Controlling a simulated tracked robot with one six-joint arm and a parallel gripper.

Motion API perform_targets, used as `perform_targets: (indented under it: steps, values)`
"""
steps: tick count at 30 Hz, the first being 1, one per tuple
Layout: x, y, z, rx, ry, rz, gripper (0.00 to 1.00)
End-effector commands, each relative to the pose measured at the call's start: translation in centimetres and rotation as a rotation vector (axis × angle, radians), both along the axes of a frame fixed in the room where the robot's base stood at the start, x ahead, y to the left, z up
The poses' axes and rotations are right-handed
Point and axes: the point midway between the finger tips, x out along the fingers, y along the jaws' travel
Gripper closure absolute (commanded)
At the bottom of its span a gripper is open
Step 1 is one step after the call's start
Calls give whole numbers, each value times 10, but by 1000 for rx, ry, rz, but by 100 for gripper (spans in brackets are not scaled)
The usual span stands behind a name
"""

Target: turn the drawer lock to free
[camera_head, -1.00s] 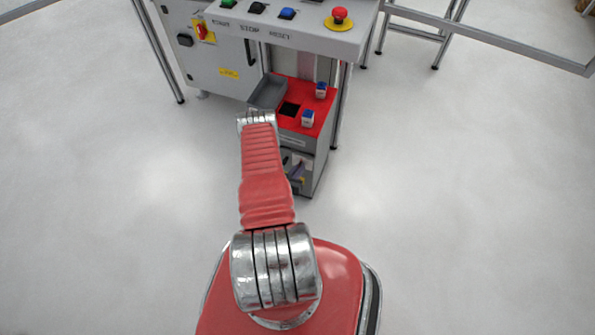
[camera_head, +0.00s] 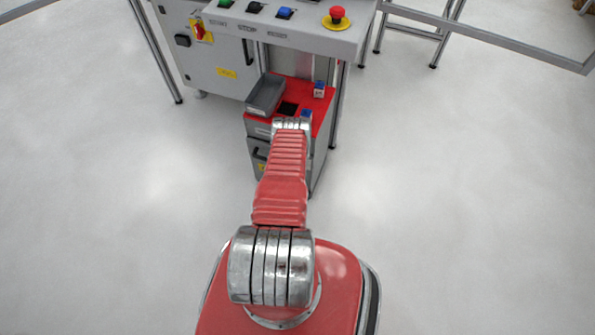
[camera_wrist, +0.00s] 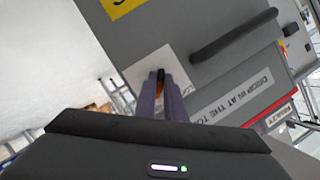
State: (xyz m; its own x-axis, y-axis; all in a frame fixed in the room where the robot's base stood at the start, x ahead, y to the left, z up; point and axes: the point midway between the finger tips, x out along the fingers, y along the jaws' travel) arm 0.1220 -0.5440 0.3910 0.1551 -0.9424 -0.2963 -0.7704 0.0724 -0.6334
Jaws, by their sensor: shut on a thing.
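The drawer front (camera_wrist: 225,80) is grey and appears tilted in the wrist view. It bears a pale square plate (camera_wrist: 182,58) with the small dark lock knob (camera_wrist: 161,74). My gripper (camera_wrist: 161,80) has its two purple-grey fingers on either side of the knob, shut on it. Something orange-brown shows between the fingers, and the knob is mostly hidden, so its turn position cannot be told. In the head view my arm hides the gripper and lock in front of the grey cabinet (camera_head: 256,131).
A black bar handle (camera_wrist: 235,35) and a yellow label (camera_wrist: 120,8) are near the lock. The cabinet's red top (camera_head: 318,105) carries a grey tray (camera_head: 265,95) and a blue-and-white block (camera_head: 319,89). A control panel with a red button (camera_head: 337,16) stands behind. Floor around is clear.

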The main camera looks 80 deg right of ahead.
Motion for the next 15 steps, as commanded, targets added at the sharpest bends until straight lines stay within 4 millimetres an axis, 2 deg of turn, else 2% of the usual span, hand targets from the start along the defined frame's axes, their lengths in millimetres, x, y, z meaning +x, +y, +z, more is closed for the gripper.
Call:
perform_targets:
  steps: [6,15]
  values:
    - [-1,0,-1,-6,-86,1,100]
    - [-1,-1,-1,-10,-116,0,100]
